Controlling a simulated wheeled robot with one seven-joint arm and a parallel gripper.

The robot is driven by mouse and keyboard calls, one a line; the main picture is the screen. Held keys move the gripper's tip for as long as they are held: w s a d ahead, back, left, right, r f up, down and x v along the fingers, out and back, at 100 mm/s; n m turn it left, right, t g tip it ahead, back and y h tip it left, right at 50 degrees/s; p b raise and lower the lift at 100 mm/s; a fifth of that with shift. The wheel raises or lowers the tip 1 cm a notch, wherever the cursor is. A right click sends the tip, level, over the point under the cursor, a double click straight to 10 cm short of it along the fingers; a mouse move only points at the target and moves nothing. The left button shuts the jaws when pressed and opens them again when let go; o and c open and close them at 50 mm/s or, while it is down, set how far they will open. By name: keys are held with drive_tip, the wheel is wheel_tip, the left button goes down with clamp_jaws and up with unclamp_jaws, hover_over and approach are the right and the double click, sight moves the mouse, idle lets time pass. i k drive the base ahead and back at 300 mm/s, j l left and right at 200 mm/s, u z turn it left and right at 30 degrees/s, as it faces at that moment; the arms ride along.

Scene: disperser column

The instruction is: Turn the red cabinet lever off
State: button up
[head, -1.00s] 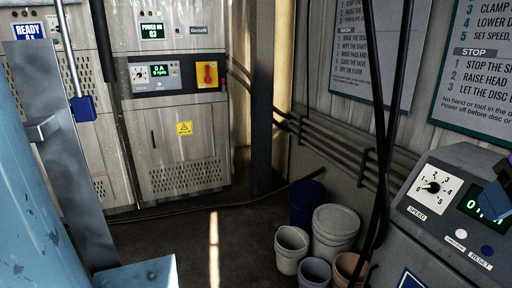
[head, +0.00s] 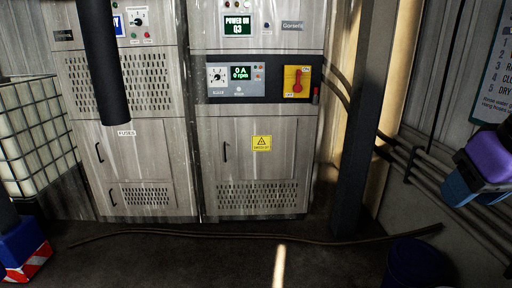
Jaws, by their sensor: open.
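The red cabinet lever (head: 298,82) sits on a yellow plate (head: 290,92) at the right of the dark control strip on the right grey cabinet (head: 213,150). Its handle stands about upright. Small labels above and below the lever are too small to read. The cabinet display (head: 238,26) reads POWER ON Q3, and a lower one (head: 240,73) shows 0 A and 0 rpm. A purple and blue part of what looks like my arm enters at the right edge, well apart from the lever. No gripper fingers show.
A dark post (head: 353,140) and wall pipes (head: 400,150) stand right of the cabinet. A dark cable (head: 250,234) lies across the floor in front. A blue bucket (head: 415,262) is at the lower right. A caged white tank (head: 35,125) stands left. Floor before the cabinets is mostly open.

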sight(297, 87)
drive_tip(key=i+u, duration=0.1)
drive_tip(key=i, duration=1.65)
drive_tip(key=i+j+z, duration=0.35)
drive_tip(key=i, duration=0.4)
drive_tip(key=i+j+z, duration=0.3)
drive_tip(key=i+j, duration=0.35)
drive_tip(key=i, duration=0.05)
